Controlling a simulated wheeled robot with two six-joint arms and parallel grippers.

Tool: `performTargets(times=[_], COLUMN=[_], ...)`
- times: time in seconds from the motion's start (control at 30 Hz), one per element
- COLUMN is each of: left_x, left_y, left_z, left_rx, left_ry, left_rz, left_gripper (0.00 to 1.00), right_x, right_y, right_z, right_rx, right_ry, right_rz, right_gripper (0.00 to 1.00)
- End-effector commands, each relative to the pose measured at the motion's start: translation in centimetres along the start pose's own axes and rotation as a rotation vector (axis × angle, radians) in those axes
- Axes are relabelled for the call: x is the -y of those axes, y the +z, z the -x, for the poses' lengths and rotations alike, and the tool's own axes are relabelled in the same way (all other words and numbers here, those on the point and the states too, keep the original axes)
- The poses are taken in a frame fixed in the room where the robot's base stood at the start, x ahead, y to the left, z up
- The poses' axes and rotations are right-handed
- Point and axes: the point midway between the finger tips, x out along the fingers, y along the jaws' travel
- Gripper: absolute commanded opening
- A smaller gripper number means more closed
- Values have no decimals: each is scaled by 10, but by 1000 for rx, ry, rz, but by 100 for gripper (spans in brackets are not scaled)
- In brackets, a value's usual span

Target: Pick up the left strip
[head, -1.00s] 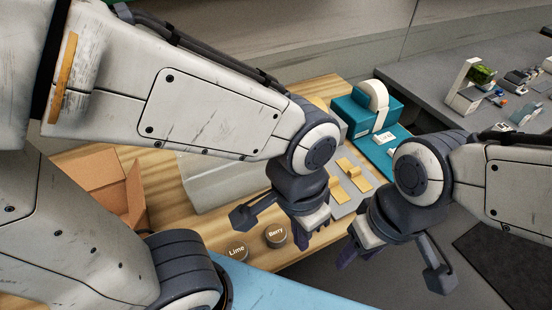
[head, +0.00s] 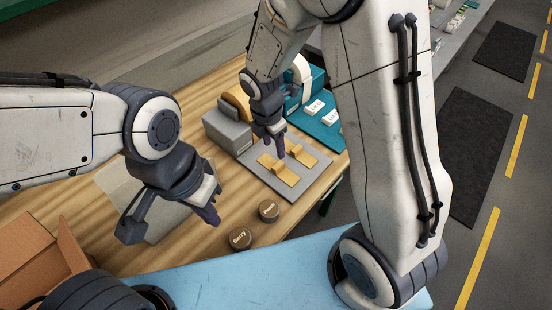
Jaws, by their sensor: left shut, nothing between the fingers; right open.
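Two yellow strips lie side by side on a grey plate (head: 290,199), each with a raised tab. The left strip (head: 288,176) is nearer the plate's left corner; the right strip (head: 316,159) is beside it. My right gripper (head: 275,150) is open, pointing down above the strips at the plate's back edge. Its fingers overlap the strips' far ends in the picture; I cannot tell whether they touch. My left gripper (head: 208,208) is shut and empty, left of the plate and above the table.
A grey block with an orange wheel (head: 226,130) stands behind the plate. A teal machine (head: 326,131) with white labels is at back right. Two dark round lids, Berry (head: 239,238) and Peach (head: 268,210), are in front. A cardboard box (head: 38,258) and translucent tray (head: 150,225) are left.

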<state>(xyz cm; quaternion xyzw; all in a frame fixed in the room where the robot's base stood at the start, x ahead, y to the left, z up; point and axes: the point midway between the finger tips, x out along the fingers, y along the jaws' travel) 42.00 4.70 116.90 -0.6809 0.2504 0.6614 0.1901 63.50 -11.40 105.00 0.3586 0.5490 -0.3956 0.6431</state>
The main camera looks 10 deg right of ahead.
Motion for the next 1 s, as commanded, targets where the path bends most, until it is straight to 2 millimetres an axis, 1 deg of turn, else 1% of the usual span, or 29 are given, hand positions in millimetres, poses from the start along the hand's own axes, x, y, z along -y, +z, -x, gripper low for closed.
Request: performTargets(times=[0.03, 0.1, 0.2, 0.4, 0.63, 0.83, 0.9, 1.0], left_x=[0, 0, 0, 0, 0, 0, 0, 0], left_y=[0, 0, 0, 0, 0, 0, 0, 0], left_z=[2, 2, 2, 1, 1, -2, -4, -4], left_rx=[0, 0, 0, 0, 0, 0, 0, 0], left_ry=[0, 0, 0, 0, 0, 0, 0, 0], left_rz=[0, 0, 0, 0, 0, 0, 0, 0], left_gripper=[0, 0, 0, 0, 0, 0, 0, 0], right_x=[-3, -5, -6, -6, -7, -9, -9, -9], right_y=[7, 12, 15, 14, 12, 7, 8, 8], right_z=[-8, -16, -31, -62, -79, -111, -119, -123], right_rx=[3, 6, 7, 7, 7, 6, 6, 6], right_ry=[-6, -7, -10, -10, -9, -10, -8, -6], right_rz=[52, 109, 144, 148, 145, 145, 145, 143], right_gripper=[57, 57, 57, 57, 57, 57, 57, 57])
